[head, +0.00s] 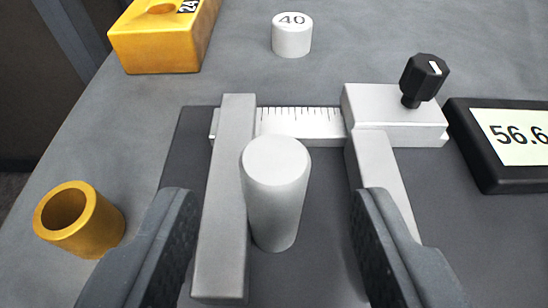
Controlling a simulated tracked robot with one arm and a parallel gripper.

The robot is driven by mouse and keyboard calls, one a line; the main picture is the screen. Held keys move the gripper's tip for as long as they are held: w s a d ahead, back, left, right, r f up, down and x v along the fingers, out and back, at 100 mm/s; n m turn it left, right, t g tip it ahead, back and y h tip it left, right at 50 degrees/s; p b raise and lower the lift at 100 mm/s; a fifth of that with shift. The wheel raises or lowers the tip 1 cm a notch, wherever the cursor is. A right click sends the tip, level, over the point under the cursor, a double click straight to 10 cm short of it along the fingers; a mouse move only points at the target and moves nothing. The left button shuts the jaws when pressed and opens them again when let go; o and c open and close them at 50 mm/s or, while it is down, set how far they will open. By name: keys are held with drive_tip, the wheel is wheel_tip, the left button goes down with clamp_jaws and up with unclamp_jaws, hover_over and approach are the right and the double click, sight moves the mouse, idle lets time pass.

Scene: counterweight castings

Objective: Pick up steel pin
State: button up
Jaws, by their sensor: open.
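The steel pin (276,195) is a plain grey cylinder standing upright in the middle of the head view. It stands on a dark plate (322,215), close beside the left jaw (226,200) of a steel caliper-like gauge. I cannot tell whether the pin touches that jaw. My gripper (272,240) is open, with one dark finger at the lower left and the other at the lower right. The pin shows between the two fingers, and neither finger appears to touch it. The gauge's right jaw (385,180) stands apart from the pin, partly hidden by my right finger.
A black knob (424,80) rises from the gauge's slider, by a ruled scale (300,121). A display reading 56.6 (515,135) is at the right. A yellow block (163,38), a white cylinder marked 40 (292,35) and a hollow brass-coloured bushing (80,220) stand around.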

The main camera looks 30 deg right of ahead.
drive_tip(key=x, duration=0.2)
drive_tip(key=shift+w+d+f, duration=0.1)
drive_tip(key=shift+w+d, duration=0.05)
drive_tip(key=shift+w, duration=0.05)
clamp_jaws()
wheel_tip(320, 180, up, 10)
drive_tip(key=p, duration=0.3)
idle(0.4)
